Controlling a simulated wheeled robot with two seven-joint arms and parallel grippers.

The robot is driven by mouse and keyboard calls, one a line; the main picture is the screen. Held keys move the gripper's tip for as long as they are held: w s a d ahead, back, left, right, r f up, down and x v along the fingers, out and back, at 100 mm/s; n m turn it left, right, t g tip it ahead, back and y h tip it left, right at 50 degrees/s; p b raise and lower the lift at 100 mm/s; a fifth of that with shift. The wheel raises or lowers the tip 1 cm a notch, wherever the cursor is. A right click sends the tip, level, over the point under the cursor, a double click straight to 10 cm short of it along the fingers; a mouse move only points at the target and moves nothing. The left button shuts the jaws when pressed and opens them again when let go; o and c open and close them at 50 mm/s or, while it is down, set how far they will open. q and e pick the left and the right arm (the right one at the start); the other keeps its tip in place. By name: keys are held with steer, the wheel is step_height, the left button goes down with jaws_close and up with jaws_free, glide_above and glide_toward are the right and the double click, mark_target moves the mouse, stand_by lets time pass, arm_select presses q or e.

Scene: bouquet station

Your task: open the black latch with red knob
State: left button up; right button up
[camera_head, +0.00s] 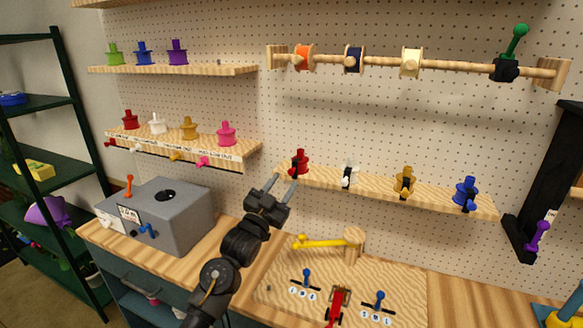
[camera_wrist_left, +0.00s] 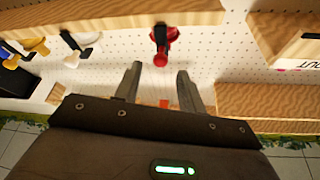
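The black latch with the red knob (camera_head: 300,160) is at the left end of the lower right wooden shelf on the pegboard. In the left wrist view the red knob (camera_wrist_left: 161,59) hangs by the shelf edge, with the dark latch part (camera_wrist_left: 160,35) beside it. My left gripper (camera_head: 281,185) is open and empty, just below and left of the latch in the head view. In the left wrist view its two fingers (camera_wrist_left: 158,80) are apart, with the red knob beyond the tips, roughly between them. I see no contact. My right gripper is not in view.
The same shelf (camera_head: 430,200) carries white, yellow and blue knobbed latches to the right. Below is a wooden board (camera_head: 385,268) with a yellow lever (camera_head: 320,242) and blue switches. A grey box (camera_head: 170,220) stands left of my arm. Another shelf (camera_head: 180,146) is at left.

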mark_target(290, 173)
arm_select(q)
steer(key=shift+p+x, duration=0.8)
steer(key=shift+x, duration=2)
